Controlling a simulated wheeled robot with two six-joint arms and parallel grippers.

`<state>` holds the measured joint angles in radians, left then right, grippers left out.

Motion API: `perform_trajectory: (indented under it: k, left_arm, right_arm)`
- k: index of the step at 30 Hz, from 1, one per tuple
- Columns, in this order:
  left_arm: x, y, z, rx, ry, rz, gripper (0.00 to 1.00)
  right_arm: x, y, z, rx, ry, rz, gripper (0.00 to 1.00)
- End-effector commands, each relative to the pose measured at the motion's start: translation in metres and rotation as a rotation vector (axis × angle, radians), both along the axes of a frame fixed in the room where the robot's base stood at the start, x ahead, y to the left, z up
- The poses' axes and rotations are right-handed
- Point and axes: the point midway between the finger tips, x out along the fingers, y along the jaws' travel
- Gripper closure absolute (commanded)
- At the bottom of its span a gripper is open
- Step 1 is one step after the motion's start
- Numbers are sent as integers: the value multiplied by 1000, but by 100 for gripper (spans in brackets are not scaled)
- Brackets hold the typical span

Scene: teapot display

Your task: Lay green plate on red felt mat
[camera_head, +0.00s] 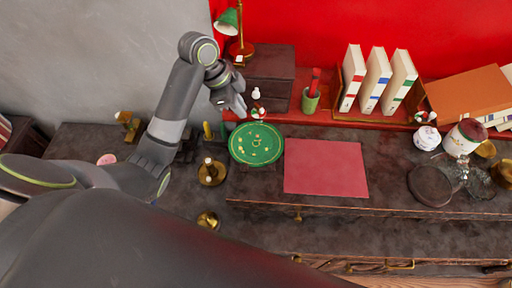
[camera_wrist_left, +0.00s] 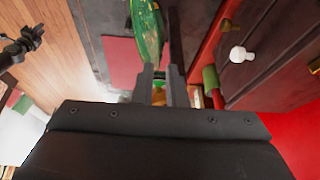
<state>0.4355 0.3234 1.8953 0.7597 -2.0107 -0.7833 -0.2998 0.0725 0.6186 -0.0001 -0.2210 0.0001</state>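The mat is flat and bare. In the left wrist view the plate (camera_wrist_left: 147,32) shows as a narrow ellipse beyond the fingers, with part of the mat (camera_wrist_left: 122,62) to its left. My left gripper (camera_head: 232,105) hangs above and behind the plate's upper left edge. My right gripper does not show in the head view.
Books (camera_head: 376,80) stand in a rack behind the mat. A brass candle holder (camera_head: 211,172) is left of the plate. Jars (camera_head: 463,138) and glassware crowd the right.

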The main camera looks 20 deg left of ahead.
Motion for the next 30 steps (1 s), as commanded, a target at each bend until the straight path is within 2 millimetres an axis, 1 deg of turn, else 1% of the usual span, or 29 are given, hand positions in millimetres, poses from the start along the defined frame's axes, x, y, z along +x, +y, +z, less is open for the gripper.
perform_trajectory:
  k: [1,3,10,13,15,16,18,21,28,29,30]
  left_arm:
    - [1,-3,-11,-1,0,0,88]
    - [2,-5,-16,-2,-1,-1,88]
    - [4,-9,-24,-1,0,1,88]
    - [5,-13,-38,-3,2,1,88]
    - [5,-17,-43,-3,5,2,88]
    - [5,-18,-48,-4,6,1,88]
    - [8,-21,-58,-3,3,2,88]
    - [9,-24,-66,-1,1,1,88]
    - [10,-24,-69,0,-1,0,88]
    - [10,-24,-69,0,-1,0,89]
    - [10,-24,-69,0,-1,0,94]
  right_arm:
    - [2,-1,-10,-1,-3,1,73]
    - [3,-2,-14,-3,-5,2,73]
    - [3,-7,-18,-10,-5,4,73]
    - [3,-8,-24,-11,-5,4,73]
    - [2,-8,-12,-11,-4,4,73]
    - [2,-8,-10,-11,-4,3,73]
    - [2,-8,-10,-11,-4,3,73]
    - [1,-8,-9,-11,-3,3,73]
    - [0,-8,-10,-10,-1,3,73]
    - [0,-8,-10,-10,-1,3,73]
    - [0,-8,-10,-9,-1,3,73]
